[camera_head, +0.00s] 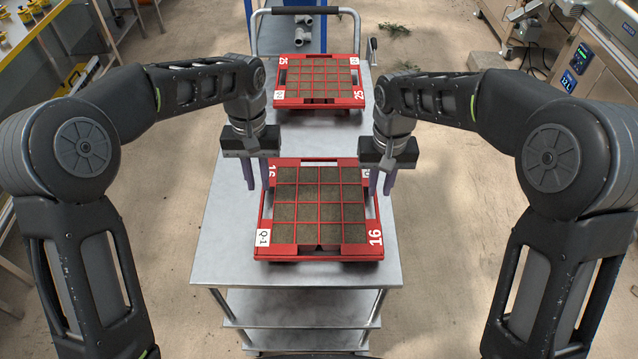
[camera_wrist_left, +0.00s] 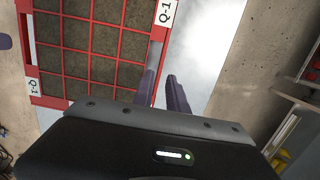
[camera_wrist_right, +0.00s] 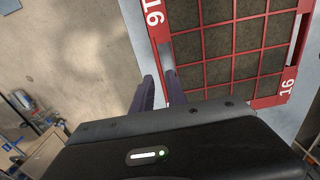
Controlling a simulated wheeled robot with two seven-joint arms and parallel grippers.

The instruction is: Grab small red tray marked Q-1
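The small red tray marked Q-1 (camera_head: 318,250) lies on the near part of the metal cart top, its grid cells filled with brown soil. It carries "16" labels too. It also shows in the left wrist view (camera_wrist_left: 98,20) and the right wrist view (camera_wrist_right: 230,20). My left gripper (camera_head: 256,180) is open and empty at the tray's left side, fingers pointing down around the side rail; it also shows in the left wrist view (camera_wrist_left: 162,92). My right gripper (camera_head: 380,183) is open at the right side rail, also in the right wrist view (camera_wrist_right: 158,92). Contact cannot be told.
A second red tray marked 25 (camera_head: 320,101) lies farther back on the cart (camera_head: 235,262), near its push handle (camera_head: 305,10). Bare cart top lies in front of and between the trays.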

